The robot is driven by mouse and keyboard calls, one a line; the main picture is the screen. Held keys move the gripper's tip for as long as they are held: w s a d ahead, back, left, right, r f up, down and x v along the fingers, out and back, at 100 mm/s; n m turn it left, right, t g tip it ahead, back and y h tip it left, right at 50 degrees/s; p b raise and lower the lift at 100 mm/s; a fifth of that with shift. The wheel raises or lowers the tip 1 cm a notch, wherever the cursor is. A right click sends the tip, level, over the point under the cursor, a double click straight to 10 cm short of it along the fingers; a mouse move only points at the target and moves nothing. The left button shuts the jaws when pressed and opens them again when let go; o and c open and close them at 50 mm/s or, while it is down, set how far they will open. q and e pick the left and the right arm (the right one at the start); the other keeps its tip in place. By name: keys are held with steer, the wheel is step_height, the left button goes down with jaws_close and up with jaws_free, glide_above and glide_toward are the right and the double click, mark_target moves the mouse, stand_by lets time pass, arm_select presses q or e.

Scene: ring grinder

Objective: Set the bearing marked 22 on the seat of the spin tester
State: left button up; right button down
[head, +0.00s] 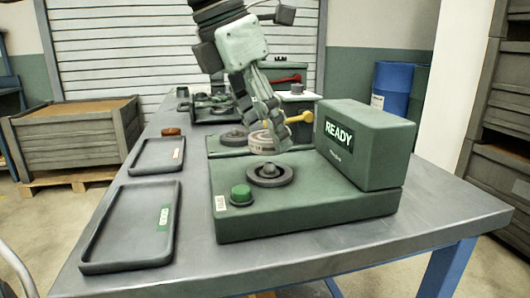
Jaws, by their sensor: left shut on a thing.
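My left gripper (264,129) reaches down from the top and is shut on a pale ring-shaped bearing (261,143). The bearing is just above and behind the round dark seat (270,174) of the spin tester (300,208); its underside and any contact with the seat cannot be made out. Its marking is too small to read. The tester has a green base, a box with a display (339,134) reading READY, and a green button (240,193) at the front left. My right gripper is not in view.
A yellow-handled part (300,118) and a dark disc (233,138) sit behind the seat.

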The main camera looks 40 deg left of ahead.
mark_target(259, 138)
arm_select(q)
steer(key=shift+f, duration=1.95)
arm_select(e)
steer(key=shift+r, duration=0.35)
arm_select(q)
steer(key=shift+f, duration=0.1)
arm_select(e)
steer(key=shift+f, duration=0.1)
arm_select(q)
steer(key=o, duration=1.4)
steer(key=shift+c, duration=0.2)
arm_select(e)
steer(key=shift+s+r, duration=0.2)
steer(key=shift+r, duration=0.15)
